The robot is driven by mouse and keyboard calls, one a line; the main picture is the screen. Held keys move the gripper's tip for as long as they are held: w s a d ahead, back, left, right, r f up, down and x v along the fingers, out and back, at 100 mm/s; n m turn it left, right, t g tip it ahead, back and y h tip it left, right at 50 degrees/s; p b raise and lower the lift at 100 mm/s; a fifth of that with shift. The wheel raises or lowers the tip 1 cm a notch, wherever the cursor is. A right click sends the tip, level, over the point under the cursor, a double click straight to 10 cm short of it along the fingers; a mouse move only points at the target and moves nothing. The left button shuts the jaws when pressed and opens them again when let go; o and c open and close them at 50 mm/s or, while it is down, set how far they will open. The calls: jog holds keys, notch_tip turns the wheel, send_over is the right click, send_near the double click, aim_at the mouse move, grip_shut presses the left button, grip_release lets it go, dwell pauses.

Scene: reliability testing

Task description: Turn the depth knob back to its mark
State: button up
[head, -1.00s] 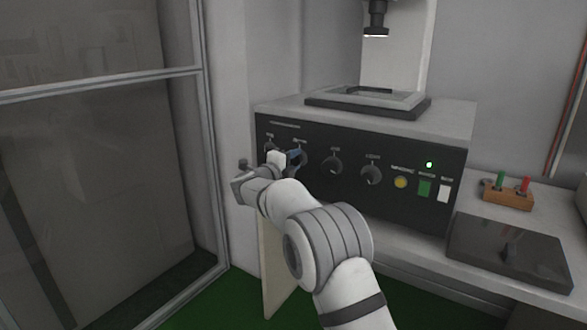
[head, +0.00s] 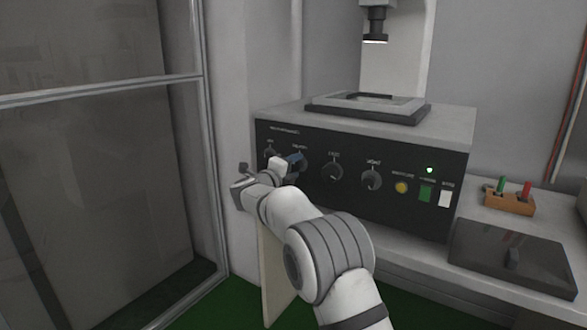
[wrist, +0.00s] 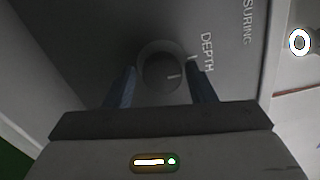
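The depth knob (wrist: 160,68) is a round dark knob below the word DEPTH on the dark panel, with a pale pointer line on its face. A short white mark shows on the panel near its rim in the wrist view. My gripper (wrist: 163,88) has its two blue fingers apart, one on each side of the knob. A narrow gap shows at the left finger; contact at the right finger is unclear. In the head view my gripper (head: 290,167) is at the panel's left part and partly hides the depth knob (head: 301,158).
The dark front panel (head: 320,200) carries other knobs, such as one (head: 332,171) right of my gripper, plus a yellow button, a green switch and a lit green lamp. A wooden block (head: 509,203) and a dark plate (head: 540,262) lie on the bench at right. A glazed frame (head: 100,85) stands at left.

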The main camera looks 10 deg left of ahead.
jog(key=shift+o, duration=0.6)
jog(key=shift+r, duration=0.1)
jog(key=shift+s+a, duration=0.2)
jog(key=shift+s, duration=0.15)
jog(key=p+v, duration=0.1)
jog(key=v, duration=0.6)
jog(key=shift+d, duration=0.1)
